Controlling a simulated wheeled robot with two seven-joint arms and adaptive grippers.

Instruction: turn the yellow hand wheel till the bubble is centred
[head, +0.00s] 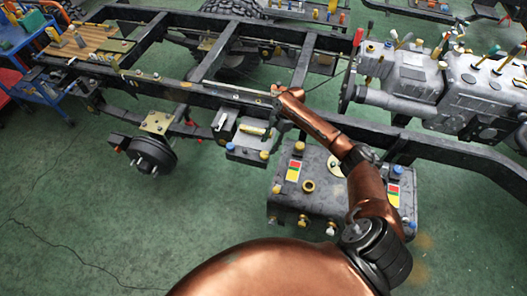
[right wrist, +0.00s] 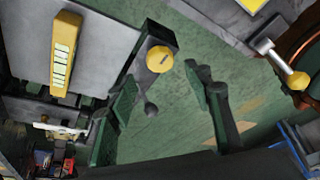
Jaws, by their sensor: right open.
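The yellow hand wheel (right wrist: 160,59) is a small round knob on a dark block at the edge of a grey plate. It lies just beyond the fingertips of my right gripper (right wrist: 163,84), roughly between them in the picture; I see no contact. Both dark green fingers are apart and hold nothing. The yellow level (right wrist: 65,52) lies on the grey plate to the left, with a pale marked window; I cannot make out the bubble's place. In the head view the level (head: 252,130) sits on the frame's bracket, the wheel (head: 264,154) at its lower corner. My left gripper is not seen.
A dark chassis frame (head: 180,90) runs across behind. A grey tank (head: 320,190) with yellow caps stands right of the bracket, under my right arm. A brake drum (head: 152,154) hangs at the left, and an engine (head: 450,85) stands at the right. Green floor is clear in front.

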